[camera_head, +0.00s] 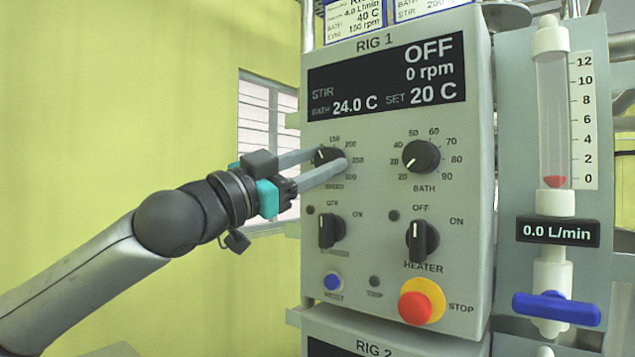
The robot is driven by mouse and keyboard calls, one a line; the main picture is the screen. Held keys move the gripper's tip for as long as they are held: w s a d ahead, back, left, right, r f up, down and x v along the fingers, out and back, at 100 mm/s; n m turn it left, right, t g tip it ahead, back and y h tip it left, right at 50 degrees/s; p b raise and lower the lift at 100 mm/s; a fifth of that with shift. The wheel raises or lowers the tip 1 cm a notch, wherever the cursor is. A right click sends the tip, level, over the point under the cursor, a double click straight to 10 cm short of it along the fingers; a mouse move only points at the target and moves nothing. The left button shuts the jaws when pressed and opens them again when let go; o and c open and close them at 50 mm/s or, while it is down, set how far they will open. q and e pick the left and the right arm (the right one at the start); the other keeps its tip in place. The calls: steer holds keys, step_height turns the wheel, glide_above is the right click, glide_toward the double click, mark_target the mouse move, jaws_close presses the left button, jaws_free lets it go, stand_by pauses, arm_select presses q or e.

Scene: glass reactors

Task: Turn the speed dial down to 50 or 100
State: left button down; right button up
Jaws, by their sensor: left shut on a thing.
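The speed dial (327,154) is a black knob at the left of the RIG 1 control panel (385,295). My left gripper (335,158) comes in from the left, its two grey fingers shut around the dial. The fingers hide much of the knob and part of its scale. Marks 150, 200, 250 and 300 show around it; where the pointer stands I cannot tell. The display (385,77) reads OFF, 0 rpm, bath 24.0 C, set 20 C. My right gripper is not in view.
The bath dial (421,156) is right of the speed dial. Below are a left switch (331,231), the heater switch (422,240), a blue button (332,282) and the red stop button (415,307). A flowmeter (553,120) with a blue valve handle (556,308) stands at the right.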

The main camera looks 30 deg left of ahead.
arm_select(q)
steer(key=shift+n+t+y+b, duration=0.4)
steer(key=shift+n+y+b, duration=0.25)
steer(key=shift+n, duration=1.05)
steer(key=shift+n+y, duration=0.25)
steer(key=shift+n, duration=0.05)
steer(key=shift+c, duration=1.6)
jaws_free()
steer(key=shift+f, duration=0.2)
